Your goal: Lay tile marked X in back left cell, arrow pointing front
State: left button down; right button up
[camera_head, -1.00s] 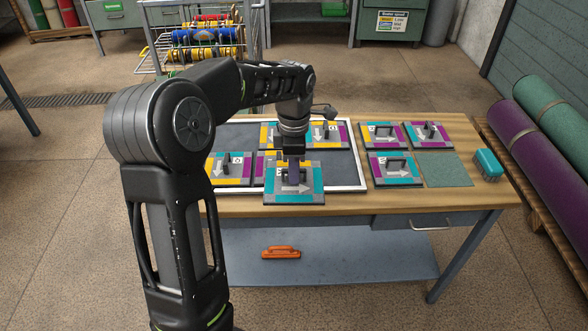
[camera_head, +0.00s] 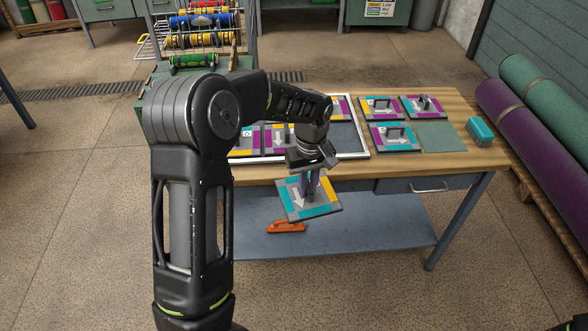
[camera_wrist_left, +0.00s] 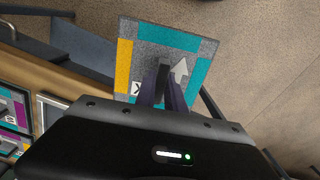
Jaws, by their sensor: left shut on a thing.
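My left gripper (camera_head: 311,180) is shut on the handle of a tile (camera_head: 322,208) with teal and yellow edges. A mark that looks like an X shows on this tile (camera_wrist_left: 137,88) in the left wrist view. Its white arrow points down the head picture, toward the front. The tile hangs in the air before the table's front edge, slightly turned. The tray (camera_head: 367,153) lies on the table behind it. Its front right cell (camera_head: 345,138) looks bare. Tiles sit in the front left (camera_head: 240,152) and front middle cells. My arm hides the back left cell.
Three more tiles stand right of the tray, such as one with purple and teal edges (camera_head: 394,137), beside a bare green mat (camera_head: 440,137). An orange tool (camera_head: 286,227) lies on the lower shelf (camera_head: 380,237).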

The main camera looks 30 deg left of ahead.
aim_at(326, 206)
pick_arm(q)
jog(key=d+f+m, duration=0.4)
jog(key=s+d+f+m, duration=0.1)
jog(key=d+f+m, duration=0.1)
jog(key=s+d+f+m, duration=0.2)
jog(key=d+f+m, duration=0.2)
jog(key=d, duration=0.1)
jog(key=shift+s+d+f, duration=0.15)
jog(key=shift+d+f, duration=0.05)
jog(key=shift+d, duration=0.05)
jog(key=shift+d, duration=0.1)
